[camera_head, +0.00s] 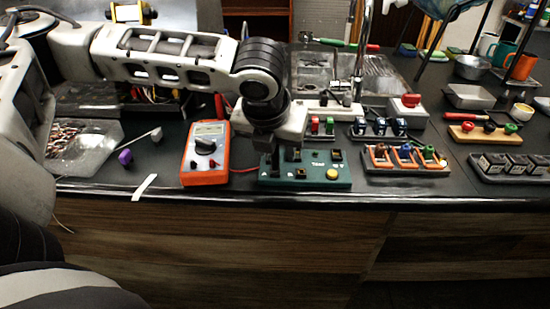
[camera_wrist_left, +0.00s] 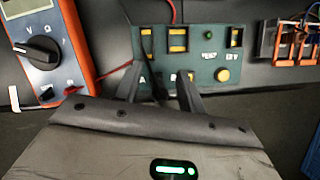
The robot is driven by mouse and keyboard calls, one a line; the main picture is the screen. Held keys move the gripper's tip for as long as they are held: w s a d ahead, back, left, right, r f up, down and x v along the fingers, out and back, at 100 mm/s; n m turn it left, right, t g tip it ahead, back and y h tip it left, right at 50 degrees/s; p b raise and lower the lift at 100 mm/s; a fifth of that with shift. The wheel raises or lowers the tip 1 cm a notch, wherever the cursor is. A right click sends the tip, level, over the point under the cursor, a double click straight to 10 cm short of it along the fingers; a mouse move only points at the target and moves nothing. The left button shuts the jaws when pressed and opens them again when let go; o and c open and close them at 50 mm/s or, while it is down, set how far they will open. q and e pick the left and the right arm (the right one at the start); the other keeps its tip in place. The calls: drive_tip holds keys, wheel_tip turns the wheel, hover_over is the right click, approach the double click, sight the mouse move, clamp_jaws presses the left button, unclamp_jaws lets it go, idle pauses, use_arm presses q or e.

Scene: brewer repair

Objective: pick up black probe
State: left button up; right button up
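The orange multimeter (camera_head: 206,152) lies on the black bench and also shows at the left of the left wrist view (camera_wrist_left: 45,45). Right of it is a green test board (camera_head: 318,172), seen in the left wrist view too (camera_wrist_left: 205,65). My left gripper (camera_head: 273,165) points down over the board's left end. In the left wrist view its two fingers (camera_wrist_left: 160,85) are apart. A thin dark thing, seemingly the black probe (camera_wrist_left: 154,72), is between them over the board's left part. I see no clear contact with either finger. My right gripper is not in view.
A red wire (camera_head: 243,170) runs between multimeter and board. Racks with colored parts (camera_head: 405,160) stand right of the board. A clear tray (camera_head: 85,145), a purple-tipped tool (camera_head: 125,157) and a white strip (camera_head: 144,187) lie left. The bench's front edge is close.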

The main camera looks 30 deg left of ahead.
use_arm(q)
clamp_jaws()
drive_tip(key=shift+r, duration=0.1)
